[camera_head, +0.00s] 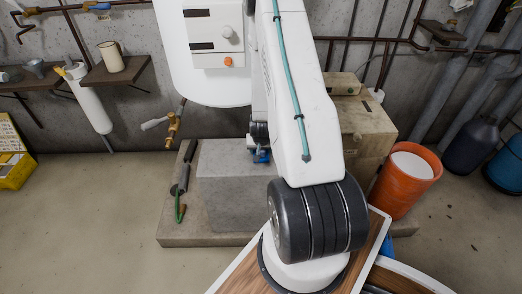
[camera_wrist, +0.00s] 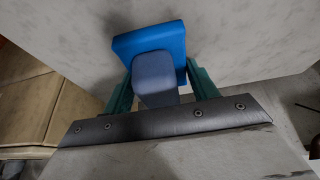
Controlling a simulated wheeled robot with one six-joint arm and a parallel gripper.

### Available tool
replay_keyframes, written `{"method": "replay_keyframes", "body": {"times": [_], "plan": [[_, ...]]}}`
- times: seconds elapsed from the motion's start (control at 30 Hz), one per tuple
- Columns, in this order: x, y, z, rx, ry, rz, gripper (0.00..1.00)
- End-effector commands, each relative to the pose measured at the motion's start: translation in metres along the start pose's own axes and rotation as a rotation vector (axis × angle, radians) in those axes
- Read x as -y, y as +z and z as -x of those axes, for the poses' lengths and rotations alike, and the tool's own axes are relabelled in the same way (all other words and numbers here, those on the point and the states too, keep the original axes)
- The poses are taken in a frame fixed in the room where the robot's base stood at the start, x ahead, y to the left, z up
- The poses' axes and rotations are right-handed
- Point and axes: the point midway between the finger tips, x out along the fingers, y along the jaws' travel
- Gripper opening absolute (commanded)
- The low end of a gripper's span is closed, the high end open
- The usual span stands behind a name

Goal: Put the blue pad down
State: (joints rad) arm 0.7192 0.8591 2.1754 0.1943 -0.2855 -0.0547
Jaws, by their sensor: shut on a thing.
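The blue pad (camera_wrist: 150,40) has a bright blue square plate and a grey-blue block (camera_wrist: 155,78) as its grip. My gripper (camera_wrist: 158,76) has green fingers, one on each side of the grey-blue block, and is shut on it. The blue plate lies beyond the fingertips, facing a pale grey surface. In the head view only a small bit of the blue pad (camera_head: 262,156) shows below my arm, by the top back edge of the grey block (camera_head: 230,195). I cannot tell whether the pad touches that block.
A low concrete slab (camera_head: 185,232) carries the grey block, with dark cylindrical tools on its left. A beige cabinet (camera_head: 362,125) and an orange bucket (camera_head: 405,180) stand to the right. A white panel (camera_head: 205,75) hangs behind.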

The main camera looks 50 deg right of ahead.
Motion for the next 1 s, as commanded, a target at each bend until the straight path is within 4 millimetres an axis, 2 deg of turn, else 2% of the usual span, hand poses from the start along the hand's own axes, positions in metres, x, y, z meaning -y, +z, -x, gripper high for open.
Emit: {"method": "replay_keyframes", "body": {"times": [0.37, 0.4, 0.43, 0.47, 0.77, 0.87, 1.0], "plan": [[0.0, 0.002, -0.005, -0.001, 0.0, 0.001, 0.25], [0.0, 0.002, -0.005, -0.001, 0.0, 0.001, 0.69], [0.0, 0.002, -0.005, -0.001, 0.0, 0.001, 0.78], [0.0, 0.002, -0.005, -0.001, 0.0, 0.001, 0.8], [0.0, 0.001, -0.003, -0.002, 0.0, 0.0, 0.8], [0.0, 0.0, 0.004, -0.003, 0.0, 0.0, 0.8], [0.0, 0.0, 0.027, -0.003, -0.001, 0.0, 0.8]]}}
